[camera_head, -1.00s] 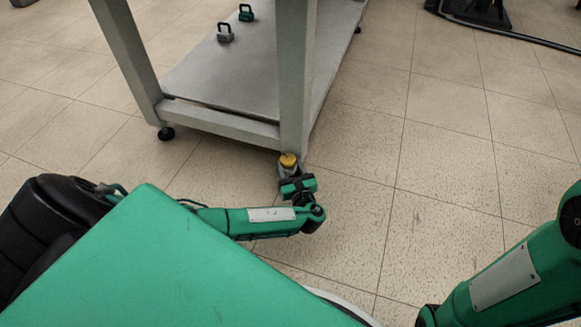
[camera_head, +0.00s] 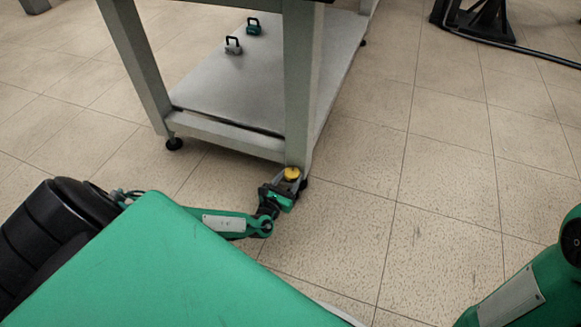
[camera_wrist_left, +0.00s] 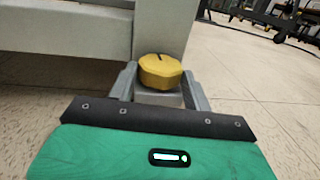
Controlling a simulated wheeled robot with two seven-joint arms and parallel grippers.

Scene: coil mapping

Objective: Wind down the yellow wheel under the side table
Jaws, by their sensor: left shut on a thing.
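The yellow wheel (camera_head: 292,173) is at the foot of the side table's (camera_head: 300,90) near right leg, low over the floor. In the left wrist view the yellow wheel (camera_wrist_left: 161,71) shows a dark mark on its top. My left gripper (camera_head: 288,182) is at the wheel, its arm reaching in from the left. In the left wrist view its two grey fingers (camera_wrist_left: 160,88) stand on either side of the wheel and are shut on it. The underside of the wheel is hidden. My right gripper is out of view; only part of my right arm shows at the lower right.
The table's lower shelf (camera_head: 235,85) holds a grey padlock-shaped item (camera_head: 233,46) and a green one (camera_head: 254,27). Another table foot (camera_head: 174,144) is at the left. A black stand (camera_head: 475,18) with a cable is at the back right. The tiled floor right of the table is clear.

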